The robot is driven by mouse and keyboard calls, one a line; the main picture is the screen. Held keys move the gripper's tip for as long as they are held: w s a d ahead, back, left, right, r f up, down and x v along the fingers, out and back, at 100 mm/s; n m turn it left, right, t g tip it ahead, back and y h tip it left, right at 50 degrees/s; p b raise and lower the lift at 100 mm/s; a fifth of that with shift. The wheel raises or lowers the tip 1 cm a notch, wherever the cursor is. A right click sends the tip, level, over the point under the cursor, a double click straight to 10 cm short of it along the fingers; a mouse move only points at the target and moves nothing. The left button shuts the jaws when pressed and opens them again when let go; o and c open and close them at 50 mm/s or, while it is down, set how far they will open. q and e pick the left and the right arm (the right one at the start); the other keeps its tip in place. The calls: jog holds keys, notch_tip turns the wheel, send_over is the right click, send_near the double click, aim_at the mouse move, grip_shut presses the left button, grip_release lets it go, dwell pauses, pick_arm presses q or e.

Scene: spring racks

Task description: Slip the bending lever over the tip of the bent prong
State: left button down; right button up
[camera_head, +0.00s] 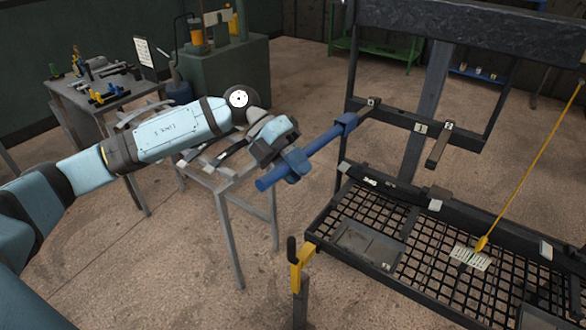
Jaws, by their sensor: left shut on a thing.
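My left gripper (288,163) is shut on a blue bending lever (325,138). The lever slants up to the right, its thicker far end (347,122) towards the black rack (400,125). A thin dark prong (366,108) shows between that end and a small bracket on the rack's crossbar. The lever's end overlaps the prong's near tip in the picture; I cannot tell whether it is around the tip or just in front of it. A second, thicker arm (439,147) juts from the crossbar by the tag marked 2. My right gripper is not in view.
A black mesh platform (402,279) lies below the rack. A yellow cable (530,160) slants down to it at the right. A yellow-and-black post (301,268) stands in front. A grey metal stand (228,190) is under my left arm. A tool table (90,92) stands at the back left.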

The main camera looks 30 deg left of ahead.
pick_arm(q)
jog(key=shift+w, duration=0.2)
jog(key=c, duration=0.8)
grip_release()
jog(key=shift+c, duration=0.2)
jog(key=b+v, duration=0.2)
jog(key=v, duration=1.1)
jog(key=shift+a+r, duration=0.25)
jog(key=shift+a, duration=0.1)
jog(key=shift+w, duration=0.1)
